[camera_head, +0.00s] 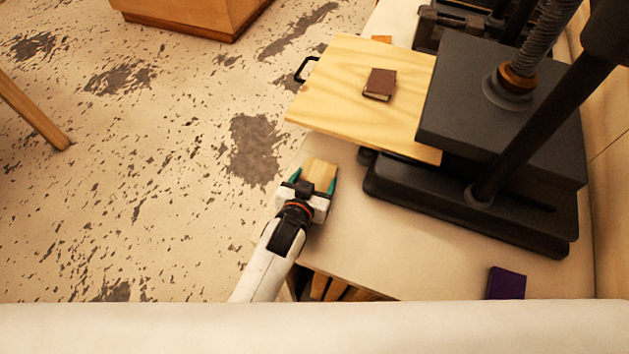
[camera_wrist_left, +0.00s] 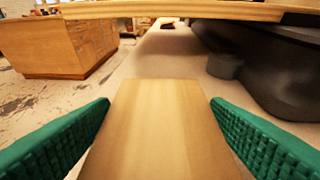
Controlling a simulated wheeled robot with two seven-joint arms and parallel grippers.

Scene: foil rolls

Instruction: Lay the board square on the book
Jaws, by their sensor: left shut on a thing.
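My left gripper (camera_head: 312,181) is shut on a small pale wooden board (camera_head: 320,172), with a green finger on each side of it. The board also shows between the fingers in the left wrist view (camera_wrist_left: 160,125). A small brown book (camera_head: 380,84) lies on a large light wooden panel (camera_head: 335,75), beyond and to the right of the gripper. The held board is apart from this book. A dark purple book (camera_head: 506,283) lies near the table's front right. My right gripper is not in view.
A black screw press (camera_head: 500,95) stands at the right, its dark plate over the panel's right end.

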